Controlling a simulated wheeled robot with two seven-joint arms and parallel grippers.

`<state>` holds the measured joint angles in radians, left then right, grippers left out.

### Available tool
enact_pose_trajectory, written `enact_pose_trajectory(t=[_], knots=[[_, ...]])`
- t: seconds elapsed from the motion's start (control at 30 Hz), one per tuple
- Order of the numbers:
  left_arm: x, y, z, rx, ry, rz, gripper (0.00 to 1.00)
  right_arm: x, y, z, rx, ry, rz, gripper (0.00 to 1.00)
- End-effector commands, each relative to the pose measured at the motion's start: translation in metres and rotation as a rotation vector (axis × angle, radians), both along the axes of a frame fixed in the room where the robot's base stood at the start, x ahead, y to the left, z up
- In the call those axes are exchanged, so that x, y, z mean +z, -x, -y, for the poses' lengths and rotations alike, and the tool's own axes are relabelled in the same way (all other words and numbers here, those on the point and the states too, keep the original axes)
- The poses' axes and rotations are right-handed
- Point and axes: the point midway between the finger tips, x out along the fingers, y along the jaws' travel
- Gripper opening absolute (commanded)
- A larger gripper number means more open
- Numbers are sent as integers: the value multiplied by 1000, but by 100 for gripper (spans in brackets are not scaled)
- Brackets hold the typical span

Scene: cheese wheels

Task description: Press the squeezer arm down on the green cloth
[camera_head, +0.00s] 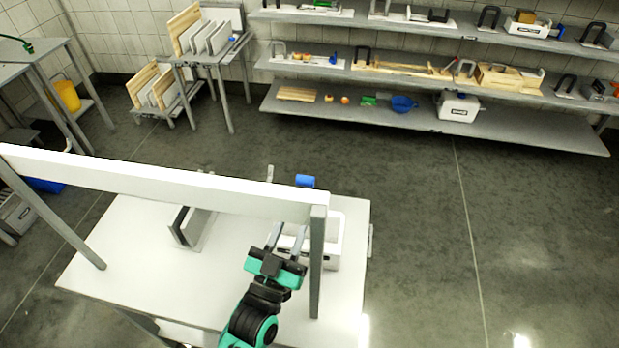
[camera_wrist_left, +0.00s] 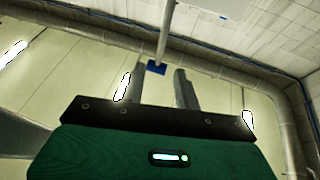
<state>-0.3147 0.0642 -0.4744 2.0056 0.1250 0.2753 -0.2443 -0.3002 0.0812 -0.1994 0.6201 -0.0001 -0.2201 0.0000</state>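A blue block (camera_head: 305,181) shows just above the white beam in the head view. In the left wrist view the blue block (camera_wrist_left: 156,68) is at the end of a pale rod (camera_wrist_left: 166,30), which may be the squeezer arm. My left gripper (camera_head: 287,233), with a green body, is over the white table, below the beam in the picture. Its fingers (camera_wrist_left: 159,88) are apart and nothing is held; the block appears beyond and between them. A white open box (camera_head: 333,243) stands at the table's right, partly behind a grey post. I cannot make out the green cloth. My right gripper is out of view.
The long white beam (camera_head: 150,178) and grey post (camera_head: 317,262) stand close around my left gripper. Upright plates (camera_head: 193,228) stand on the white table (camera_head: 110,258). Loaded shelves (camera_head: 500,133) line the back wall. The floor to the right is clear.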

Motion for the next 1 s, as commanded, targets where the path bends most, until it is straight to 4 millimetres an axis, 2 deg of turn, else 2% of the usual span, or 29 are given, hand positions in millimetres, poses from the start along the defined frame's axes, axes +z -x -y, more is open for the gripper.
enact_pose_trajectory(t=[0.03, 0.3, 0.5, 0.7, 0.93, 0.97, 1.0], knots=[[9, -10, 4, 1, 2, 4, 32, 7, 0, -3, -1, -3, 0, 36], [29, -56, 23, 1, 1, 2, 32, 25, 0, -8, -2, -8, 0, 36], [38, -79, 33, 0, 0, 0, 32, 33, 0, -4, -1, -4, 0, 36], [40, -88, 37, 0, 0, -1, 32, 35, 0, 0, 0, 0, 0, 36], [40, -89, 37, 0, 0, -1, 32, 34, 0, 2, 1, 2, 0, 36], [40, -88, 37, 0, 0, -1, 30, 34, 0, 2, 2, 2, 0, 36], [40, -88, 37, 0, 0, -1, 22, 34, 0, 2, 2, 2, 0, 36]])
